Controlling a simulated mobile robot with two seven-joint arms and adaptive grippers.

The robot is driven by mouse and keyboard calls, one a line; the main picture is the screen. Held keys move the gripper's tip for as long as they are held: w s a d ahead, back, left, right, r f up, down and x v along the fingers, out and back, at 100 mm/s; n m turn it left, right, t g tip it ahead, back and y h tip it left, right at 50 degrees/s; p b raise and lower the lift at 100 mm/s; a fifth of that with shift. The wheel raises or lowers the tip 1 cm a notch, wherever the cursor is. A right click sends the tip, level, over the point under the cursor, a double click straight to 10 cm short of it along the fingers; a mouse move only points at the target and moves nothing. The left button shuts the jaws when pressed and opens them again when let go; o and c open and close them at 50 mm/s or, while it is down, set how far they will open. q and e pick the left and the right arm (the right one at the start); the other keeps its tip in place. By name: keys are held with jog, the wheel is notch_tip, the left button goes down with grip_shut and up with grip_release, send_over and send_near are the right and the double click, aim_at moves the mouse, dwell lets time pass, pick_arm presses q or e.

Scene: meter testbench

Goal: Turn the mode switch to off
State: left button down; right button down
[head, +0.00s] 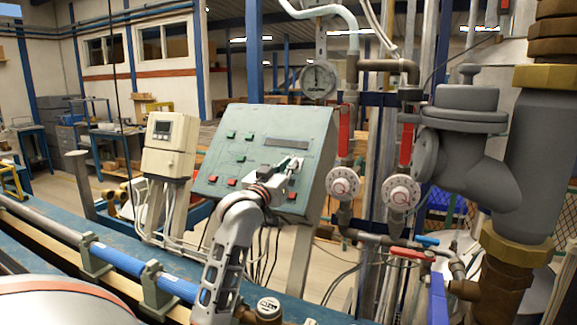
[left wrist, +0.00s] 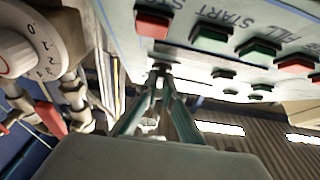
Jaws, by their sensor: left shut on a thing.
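The grey-green control panel (head: 254,135) stands tilted in the middle of the head view, with green and red push buttons and a dark display strip. My left gripper (head: 293,165) is at the right lower part of its face. In the left wrist view the panel (left wrist: 125,45) appears upside down. There the two fingers of my left gripper (left wrist: 160,74) close together on a small dark knob (left wrist: 162,66), which looks like the mode switch. The fingers hide most of it, so its pointer position cannot be read. A red button (left wrist: 153,23) is close beside it.
A beige meter box (head: 170,140) stands left of the panel. Pipes with white dials (head: 343,182) and a large grey valve (head: 468,130) stand close on the right. A blue pipe (head: 130,265) runs along the bench in front.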

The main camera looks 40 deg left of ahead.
pick_arm(q)
jog(key=c, duration=2.2)
grip_release()
jog(key=v, duration=1.2)
jog(key=shift+s, duration=0.1)
